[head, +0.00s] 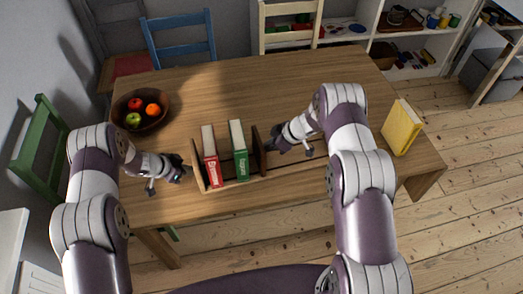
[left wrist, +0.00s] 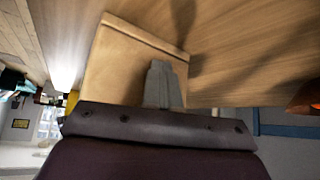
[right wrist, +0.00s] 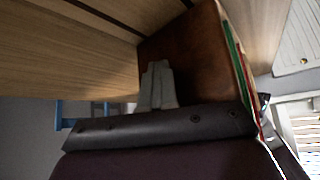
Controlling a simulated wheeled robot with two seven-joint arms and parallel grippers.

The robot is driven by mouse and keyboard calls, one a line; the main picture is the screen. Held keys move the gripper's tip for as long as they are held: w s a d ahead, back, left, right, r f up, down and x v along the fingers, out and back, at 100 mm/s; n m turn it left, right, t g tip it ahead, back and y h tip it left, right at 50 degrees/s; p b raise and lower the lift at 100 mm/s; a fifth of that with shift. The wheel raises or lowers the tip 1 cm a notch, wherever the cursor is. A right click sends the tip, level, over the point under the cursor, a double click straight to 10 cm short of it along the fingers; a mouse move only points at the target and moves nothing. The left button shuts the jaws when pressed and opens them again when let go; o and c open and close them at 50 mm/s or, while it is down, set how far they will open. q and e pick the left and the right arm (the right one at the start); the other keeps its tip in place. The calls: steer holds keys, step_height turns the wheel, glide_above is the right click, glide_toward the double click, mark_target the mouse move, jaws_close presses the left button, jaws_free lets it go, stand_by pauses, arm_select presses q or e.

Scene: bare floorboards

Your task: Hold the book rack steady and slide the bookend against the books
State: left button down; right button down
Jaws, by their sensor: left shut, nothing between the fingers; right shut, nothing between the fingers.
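The wooden book rack (head: 197,172) stands near the table's front edge. In it a red book (head: 212,172) and a green book (head: 241,165) stand upright, a gap between them. The dark brown bookend (head: 259,152) stands just right of the green book. My left gripper (head: 185,170) is shut and empty at the rack's left end panel, which fills much of the left wrist view (left wrist: 115,65). My right gripper (head: 272,147) is shut and empty at the bookend's right face, seen in the right wrist view (right wrist: 195,50). Actual contact is unclear at both.
A brown bowl (head: 141,124) with several fruits stands at the table's left. A yellow book-like box (head: 401,127) stands at the right edge. The tabletop (head: 270,85) behind the rack is clear. Blue (head: 181,45) and green (head: 38,150) chairs stand around the table.

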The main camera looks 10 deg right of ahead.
mark_target(239, 131)
steer(key=shift+s+a, duration=0.1)
steer(key=shift+a, duration=1.95)
steer(key=shift+s+a, duration=0.15)
steer(key=shift+a, duration=1.65)
stand_by(0.3)
steer(key=shift+s+a, duration=0.15)
steer(key=shift+a, duration=2)
steer(key=shift+d, duration=0.1)
stand_by(0.3)
steer(key=shift+d, duration=1.9)
step_height(239, 131, up, 12)
steer(key=shift+r, duration=0.1)
